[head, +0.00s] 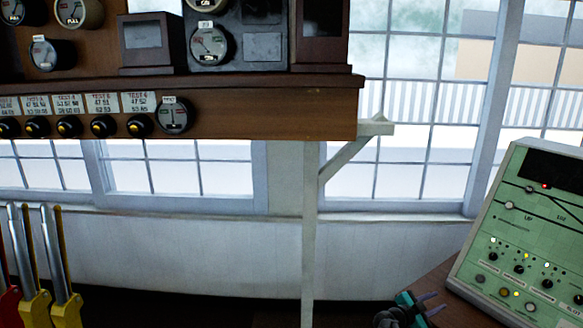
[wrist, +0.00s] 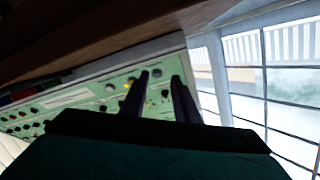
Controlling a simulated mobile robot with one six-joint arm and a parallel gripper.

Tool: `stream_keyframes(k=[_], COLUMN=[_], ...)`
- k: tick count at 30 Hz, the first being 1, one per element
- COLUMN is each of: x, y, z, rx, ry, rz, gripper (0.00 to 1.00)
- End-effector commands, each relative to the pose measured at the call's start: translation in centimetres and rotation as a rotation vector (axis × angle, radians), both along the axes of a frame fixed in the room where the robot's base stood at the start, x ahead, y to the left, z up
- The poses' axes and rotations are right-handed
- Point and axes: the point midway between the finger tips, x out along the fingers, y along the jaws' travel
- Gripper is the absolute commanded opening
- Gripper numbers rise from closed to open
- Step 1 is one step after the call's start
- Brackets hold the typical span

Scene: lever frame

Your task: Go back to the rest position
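My gripper (head: 438,302) shows at the bottom of the head view, right of centre, in front of the lower left corner of the green control panel (head: 535,235). Its two dark fingers stand apart with nothing between them. In the wrist view my gripper (wrist: 160,75) is also open and empty, with the green panel (wrist: 95,100) behind the fingers. I cannot tell how far the fingertips are from the panel.
Levers (head: 62,270) with yellow and red bases stand at the lower left. A wooden shelf (head: 250,110) with gauges and black knobs overhangs the upper left, held by a pale post (head: 310,230). Windows line the back wall. Free room lies between levers and gripper.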

Motion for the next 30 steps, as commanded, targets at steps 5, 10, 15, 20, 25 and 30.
stream_keyframes(k=[5,10,15,20,25,30], x=[1.2,1.8,0.9,-1.4,-5.2,-10.4], y=[6.5,13.5,20.2,26.0,31.3,35.4], z=[-4.6,-9.4,-14.2,-18.7,-23.3,-27.5], rx=[-0.030,-0.031,-0.002,0.044,0.111,0.192], ry=[0.091,0.185,0.289,0.403,0.542,0.701], rz=[0.234,0.485,0.716,0.913,1.098,1.250], gripper=[0.28,0.28,0.28,0.28,0.28,0.28])
